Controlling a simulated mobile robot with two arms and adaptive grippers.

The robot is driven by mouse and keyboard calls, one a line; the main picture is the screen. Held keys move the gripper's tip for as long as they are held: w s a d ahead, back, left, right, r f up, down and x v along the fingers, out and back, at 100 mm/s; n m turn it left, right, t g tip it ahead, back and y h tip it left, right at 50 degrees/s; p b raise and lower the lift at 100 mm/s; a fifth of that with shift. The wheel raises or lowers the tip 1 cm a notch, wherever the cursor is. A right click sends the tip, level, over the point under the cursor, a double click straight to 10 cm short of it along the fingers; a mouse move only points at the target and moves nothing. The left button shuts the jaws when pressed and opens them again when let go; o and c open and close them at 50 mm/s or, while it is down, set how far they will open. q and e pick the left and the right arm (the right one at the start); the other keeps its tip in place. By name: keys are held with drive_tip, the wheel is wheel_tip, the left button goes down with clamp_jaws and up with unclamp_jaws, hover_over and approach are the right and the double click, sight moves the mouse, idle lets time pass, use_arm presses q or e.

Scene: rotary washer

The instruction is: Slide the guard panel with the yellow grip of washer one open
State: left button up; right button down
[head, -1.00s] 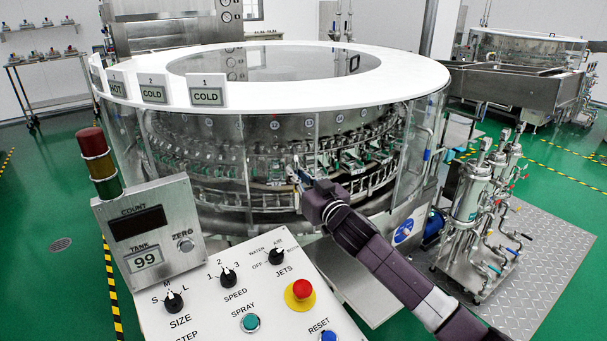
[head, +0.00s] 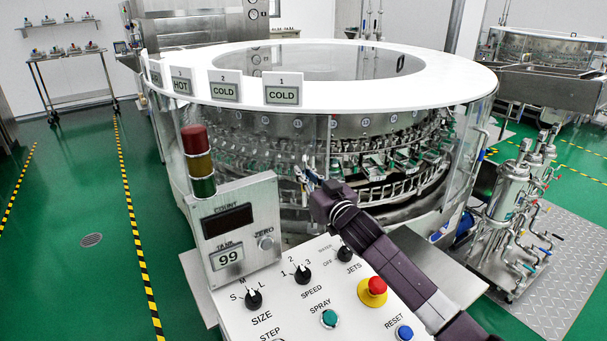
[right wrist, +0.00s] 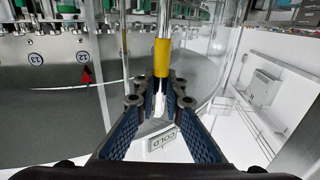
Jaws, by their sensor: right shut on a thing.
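Washer one (head: 340,63) is the large round machine with a white top ring and clear guards around a carousel of clips. My right gripper (head: 306,172) is at its front, above the control panel. In the right wrist view the gripper (right wrist: 160,103) is shut on the upright bar of the yellow grip (right wrist: 161,57), with the yellow part showing just beyond the fingertips. The clear guard panel (head: 262,165) carries this grip; its edges are hard to make out. The clips right of the grip show sharply. My left gripper is not in view.
The sloped control panel (head: 290,315) with knobs and buttons stands close below my right arm. A red, yellow and green light tower (head: 200,165) rises at its left. Steel filter cylinders (head: 515,190) stand on a plate at right. Green floor is free at left.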

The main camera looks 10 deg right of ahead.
drive_tip(key=c, duration=2)
unclamp_jaws()
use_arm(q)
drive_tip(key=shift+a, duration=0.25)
use_arm(e)
drive_tip(key=v, duration=1.2)
